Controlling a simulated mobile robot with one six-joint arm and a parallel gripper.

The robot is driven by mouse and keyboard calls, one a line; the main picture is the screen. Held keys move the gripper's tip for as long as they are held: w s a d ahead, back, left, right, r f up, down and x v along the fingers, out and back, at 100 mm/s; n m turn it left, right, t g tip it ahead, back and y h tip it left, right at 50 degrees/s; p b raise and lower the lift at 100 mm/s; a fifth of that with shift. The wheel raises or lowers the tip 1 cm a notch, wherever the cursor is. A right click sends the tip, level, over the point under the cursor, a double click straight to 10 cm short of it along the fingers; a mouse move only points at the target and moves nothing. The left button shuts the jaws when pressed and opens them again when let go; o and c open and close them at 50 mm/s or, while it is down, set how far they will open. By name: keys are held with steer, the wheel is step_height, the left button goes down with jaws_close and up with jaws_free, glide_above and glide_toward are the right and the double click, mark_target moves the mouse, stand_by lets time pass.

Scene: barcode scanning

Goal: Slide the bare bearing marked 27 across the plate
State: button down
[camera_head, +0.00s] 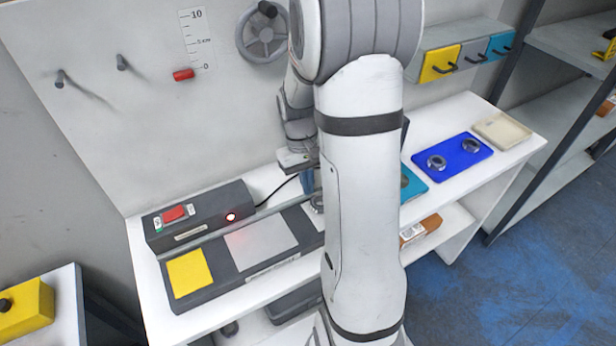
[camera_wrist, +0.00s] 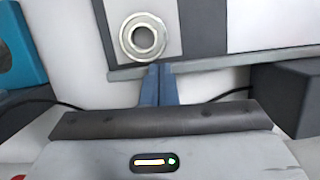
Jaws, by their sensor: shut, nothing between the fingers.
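A bare metal bearing ring (camera_wrist: 125,38) lies flat on a white square of the dark plate (camera_wrist: 206,30). No number on it can be read. In the head view a small part of the ring (camera_head: 317,204) shows beside my arm. My gripper (camera_wrist: 158,68) is shut and empty, its blue fingers together just below the ring in the wrist view, apart from it in the picture. In the head view my gripper (camera_head: 308,188) is on the wall side of the ring. The plate (camera_head: 222,283) also carries a yellow square (camera_head: 189,273) and a grey square (camera_head: 262,243) with a reddish glow.
A dark scanner box (camera_head: 200,218) with a red switch (camera_head: 174,214) and a lit red lamp stands behind the plate. On the right are a teal tray (camera_head: 413,184), a blue tray (camera_head: 452,152) with two bearings, and a cream tray (camera_head: 503,130). My arm hides the bench middle.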

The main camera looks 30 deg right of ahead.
steer(key=shift+s, duration=1.25)
steer(key=shift+w, duration=0.1)
steer(key=shift+r, duration=0.15)
steer(key=p+v, duration=0.7)
steer(key=v, duration=0.2)
steer(key=shift+r, duration=0.4)
steer(key=shift+w, duration=0.1)
